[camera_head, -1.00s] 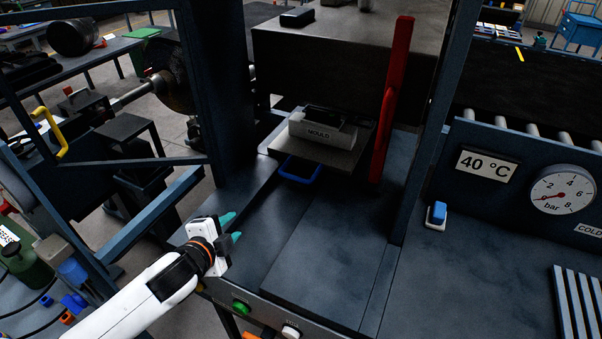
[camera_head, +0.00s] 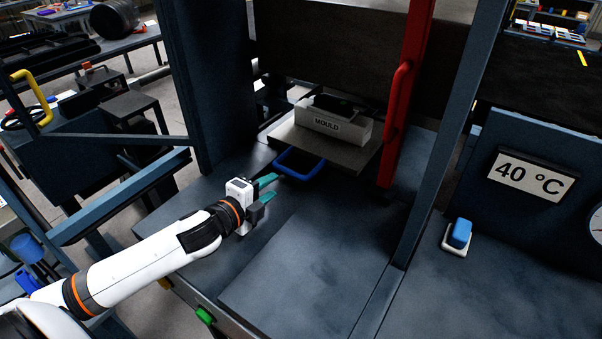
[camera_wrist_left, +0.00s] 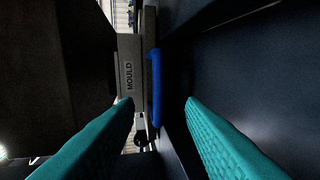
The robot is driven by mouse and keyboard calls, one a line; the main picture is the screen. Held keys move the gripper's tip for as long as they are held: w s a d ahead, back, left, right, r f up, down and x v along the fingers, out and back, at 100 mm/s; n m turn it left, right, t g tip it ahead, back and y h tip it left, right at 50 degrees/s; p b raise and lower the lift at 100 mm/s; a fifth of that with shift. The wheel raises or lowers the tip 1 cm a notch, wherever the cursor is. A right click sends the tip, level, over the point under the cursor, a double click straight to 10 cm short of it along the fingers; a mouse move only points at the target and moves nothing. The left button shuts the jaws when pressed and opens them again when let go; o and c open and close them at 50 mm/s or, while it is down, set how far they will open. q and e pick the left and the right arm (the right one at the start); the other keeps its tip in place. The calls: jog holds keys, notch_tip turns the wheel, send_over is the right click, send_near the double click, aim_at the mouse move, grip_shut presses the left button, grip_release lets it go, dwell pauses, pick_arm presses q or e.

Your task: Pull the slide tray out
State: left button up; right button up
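The slide tray (camera_head: 347,153) is a flat grey plate inside the press, with a blue loop handle (camera_head: 297,166) on its front edge. A grey block marked MOULD (camera_head: 334,125) sits on the tray. My left gripper (camera_head: 269,188) is open, with teal fingers pointing at the handle from its left front, apart from it. In the left wrist view the blue handle (camera_wrist_left: 155,85) shows ahead between the two open fingers, and the MOULD block (camera_wrist_left: 130,75) shows to its left. My right gripper is not in view.
A red upright guard with a handle (camera_head: 402,100) stands right of the tray. Dark frame posts (camera_head: 436,150) flank the opening. The bed plate (camera_head: 310,255) in front of the tray is clear. A blue button (camera_head: 459,234) sits at the right.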

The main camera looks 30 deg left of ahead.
aim_at(289, 173)
pick_arm(q)
jog(key=p+x, duration=0.1)
jog(key=x, duration=0.8)
jog(key=shift+w, duration=0.45)
jog(key=shift+w+f+p, duration=0.15)
jog(key=shift+w+p, duration=0.15)
jog(key=shift+w, duration=0.3)
jog(key=shift+c, duration=0.4)
grip_shut()
